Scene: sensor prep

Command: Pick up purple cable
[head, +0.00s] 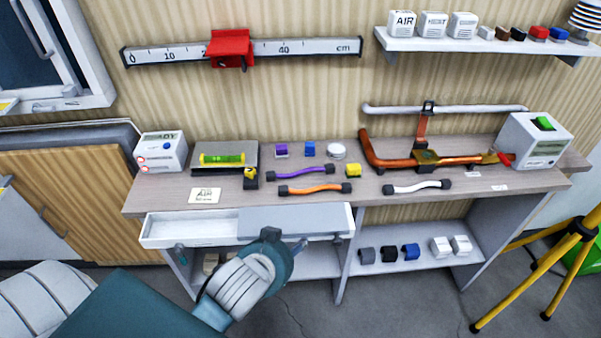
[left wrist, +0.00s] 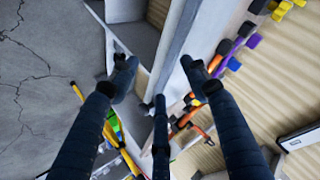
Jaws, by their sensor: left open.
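The purple cable (head: 307,172) lies on the workbench top, with a dark connector at each end. It is behind the orange cable (head: 314,188) and in front of a purple block and a blue block. My left gripper (head: 240,250) is in front of the bench, near the open drawer, and apart from the cable. In the left wrist view my left gripper (left wrist: 158,82) has its dark fingers spread, with nothing held between them. The bench and cables show tilted to the right there. My right gripper is in neither view.
The pulled-out drawer (head: 190,230) sticks out below the bench top. A yellow block (head: 353,170) sits near the purple cable's right end. A white cable (head: 417,187) lies farther right. A copper pipe (head: 395,162) stands at the back, and a yellow tripod (head: 540,270) at right.

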